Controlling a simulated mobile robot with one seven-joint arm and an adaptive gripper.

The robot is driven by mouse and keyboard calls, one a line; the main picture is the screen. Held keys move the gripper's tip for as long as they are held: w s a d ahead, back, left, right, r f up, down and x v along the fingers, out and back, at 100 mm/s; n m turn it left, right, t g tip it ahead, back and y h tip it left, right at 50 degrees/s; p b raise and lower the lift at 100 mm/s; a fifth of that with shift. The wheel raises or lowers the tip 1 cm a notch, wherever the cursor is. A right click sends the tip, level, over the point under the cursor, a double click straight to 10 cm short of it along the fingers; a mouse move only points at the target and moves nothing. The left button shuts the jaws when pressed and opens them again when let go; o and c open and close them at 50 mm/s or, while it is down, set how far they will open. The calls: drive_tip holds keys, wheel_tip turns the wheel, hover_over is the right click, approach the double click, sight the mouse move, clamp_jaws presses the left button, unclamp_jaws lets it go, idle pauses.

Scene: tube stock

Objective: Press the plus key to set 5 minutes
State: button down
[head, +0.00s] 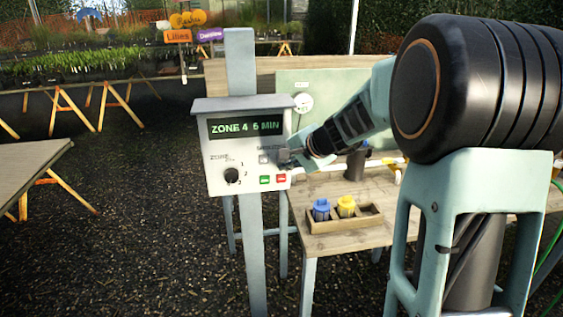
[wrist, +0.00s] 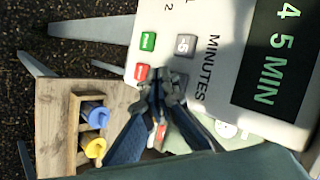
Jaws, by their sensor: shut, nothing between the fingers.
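The white control box (head: 218,178) stands on a grey post. Its green display (head: 245,128) reads zone 4 and what looks like 5 or 6 minutes; in the wrist view the display (wrist: 275,55) reads 4 and 5 MIN. Under the MINUTES label, one grey key (wrist: 186,45) shows clear with a small mark. A second grey key (wrist: 181,80) is partly hidden by my fingers. My gripper (head: 290,158) is shut and empty, its tips (wrist: 163,88) at the second grey key. I cannot tell whether they touch it.
Green (wrist: 147,41) and red (wrist: 141,73) keys sit beside the grey keys. A black zone knob (head: 231,175) is at the box's lower left. Behind is a wooden table (head: 340,240) with a tray (head: 330,225) holding blue and yellow parts.

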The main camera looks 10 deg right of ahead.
drive_tip(key=s+b, duration=0.2)
drive_tip(key=s, duration=0.3)
drive_tip(key=shift+b, duration=0.3)
idle(0.6)
